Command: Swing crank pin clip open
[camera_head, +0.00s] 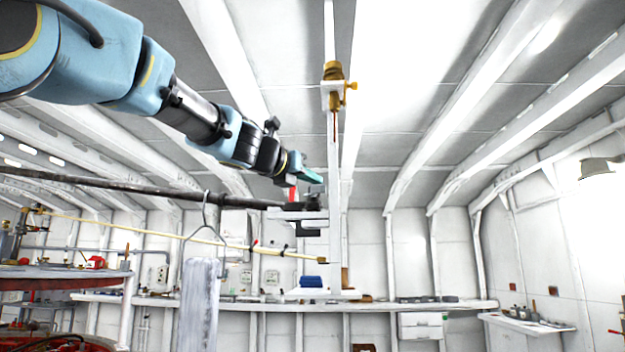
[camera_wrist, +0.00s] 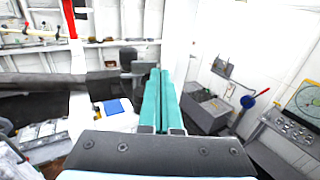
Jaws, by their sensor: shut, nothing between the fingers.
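My gripper (camera_head: 316,177) has teal fingers pressed together and empty. It is above the end of a long dark bar (camera_head: 150,193), close to a white upright post (camera_head: 336,230). The shut fingers (camera_wrist: 160,75) also fill the middle of the wrist view. A small red piece (camera_head: 293,196) shows just below the gripper, above the dark bar's end. A red strip (camera_wrist: 70,18) stands at the upper left of the wrist view, left of the fingers. I cannot tell for sure which part is the crank pin clip. A dark block (camera_head: 305,214) sits at the bar's end by the post.
A brass fitting (camera_head: 333,88) is mounted high on the post. A blue object (camera_head: 311,281) rests on a low shelf. Open room lies right of the post.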

